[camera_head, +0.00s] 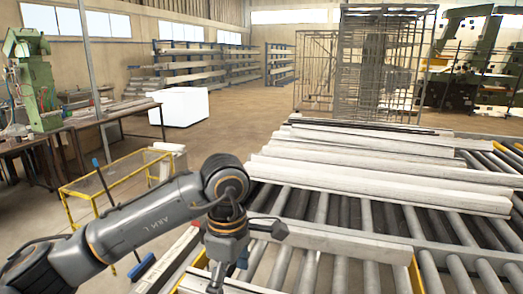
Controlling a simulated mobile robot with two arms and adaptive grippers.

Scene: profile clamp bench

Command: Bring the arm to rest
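My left arm (150,218) comes in from the lower left and bends down at the wrist. My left gripper (226,252) hangs in front of the near end of the roller table, beside a pale profile (340,240) lying across the rollers. The fingers are small and partly hidden by the wrist, so I cannot tell whether they are open or shut. I cannot tell whether the gripper touches anything. My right gripper is not in view.
Several long pale profiles (380,182) lie on the roller table (300,203) beyond the near one. A green machine (38,90) is on a bench at far left. The floor behind (235,120) is open.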

